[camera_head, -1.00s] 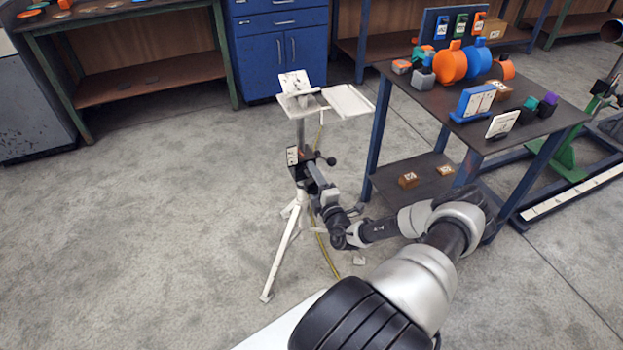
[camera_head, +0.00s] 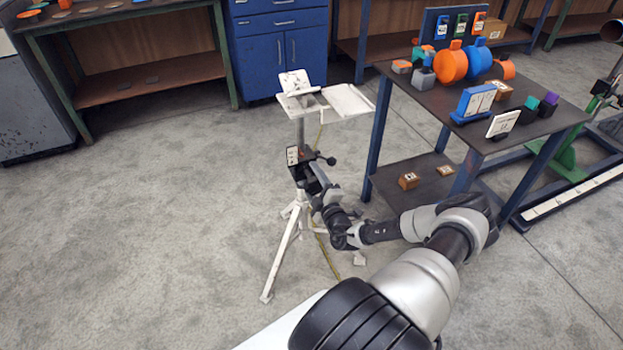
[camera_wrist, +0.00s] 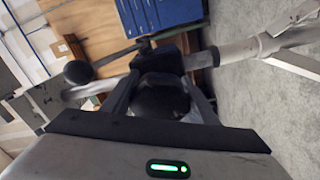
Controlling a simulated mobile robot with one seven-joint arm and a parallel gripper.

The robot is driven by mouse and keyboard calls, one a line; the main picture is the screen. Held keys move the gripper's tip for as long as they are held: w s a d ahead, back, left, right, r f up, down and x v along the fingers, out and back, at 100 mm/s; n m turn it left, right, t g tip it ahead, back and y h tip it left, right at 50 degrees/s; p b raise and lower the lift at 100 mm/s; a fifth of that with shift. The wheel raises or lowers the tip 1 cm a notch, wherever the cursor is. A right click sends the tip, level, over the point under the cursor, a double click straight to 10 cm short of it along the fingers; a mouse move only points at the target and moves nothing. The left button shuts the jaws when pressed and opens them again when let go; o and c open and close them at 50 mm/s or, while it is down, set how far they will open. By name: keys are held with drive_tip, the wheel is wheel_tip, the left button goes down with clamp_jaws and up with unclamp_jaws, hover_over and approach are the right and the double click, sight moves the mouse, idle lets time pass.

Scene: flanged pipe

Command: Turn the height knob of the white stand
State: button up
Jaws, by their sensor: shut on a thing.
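The white stand (camera_head: 299,110) is upright on tripod legs, with a flat top, a side tray (camera_head: 347,100) and a black collar (camera_head: 300,170) on its post. In the wrist view, a round black knob (camera_wrist: 160,98) sits between the two fingers of my gripper (camera_wrist: 160,92), in front of the black collar (camera_wrist: 172,66). My gripper is shut on this knob. In the head view my gripper (camera_head: 316,182) meets the collar from the lower right and hides the knob. A separate black ball handle (camera_wrist: 78,72) sticks out beside the collar; it also shows in the head view (camera_head: 331,161).
A dark-topped table (camera_head: 470,135) with blue legs stands right of the stand, close to my arm, holding several coloured parts. A blue cabinet (camera_head: 280,55) and workbench (camera_head: 130,20) are behind. Open floor (camera_head: 150,220) lies to the left.

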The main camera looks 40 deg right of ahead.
drive_tip(key=o, duration=1)
drive_tip(key=shift+o, duration=0.2)
drive_tip(key=shift+s, duration=0.1)
drive_tip(key=p+v, duration=0.3)
drive_tip(key=v, duration=1.4)
drive_tip(key=shift+s+a, duration=0.15)
